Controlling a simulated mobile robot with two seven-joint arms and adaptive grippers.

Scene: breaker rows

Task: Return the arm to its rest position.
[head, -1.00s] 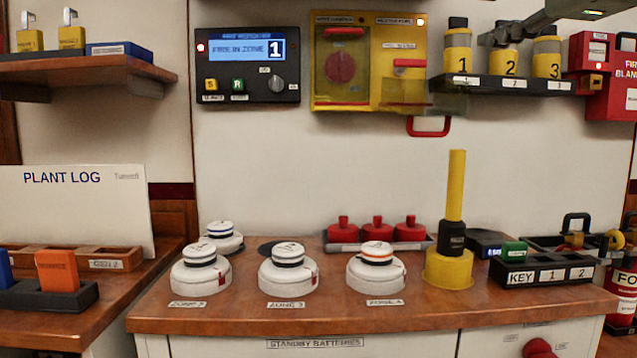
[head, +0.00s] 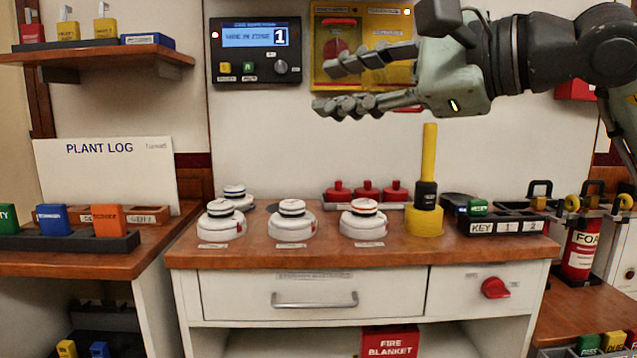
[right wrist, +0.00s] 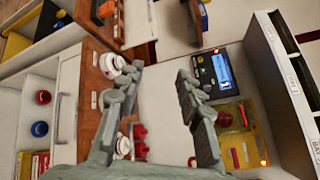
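My right arm comes in from the right in the head view. My right gripper (head: 323,87) is open, its two grey fingers apart with nothing between them. It hangs in the air above the counter, in front of the wall panels, and hides part of the yellow panel (head: 385,20). In the right wrist view the fingers (right wrist: 158,75) are also spread and empty, with the counter and wall behind them. My left gripper is not in view.
Below the gripper the wooden counter (head: 330,262) carries white detectors (head: 292,222), red-capped items (head: 367,192) and a tall yellow post (head: 429,150). The fire panel (head: 255,50) is left of the fingers.

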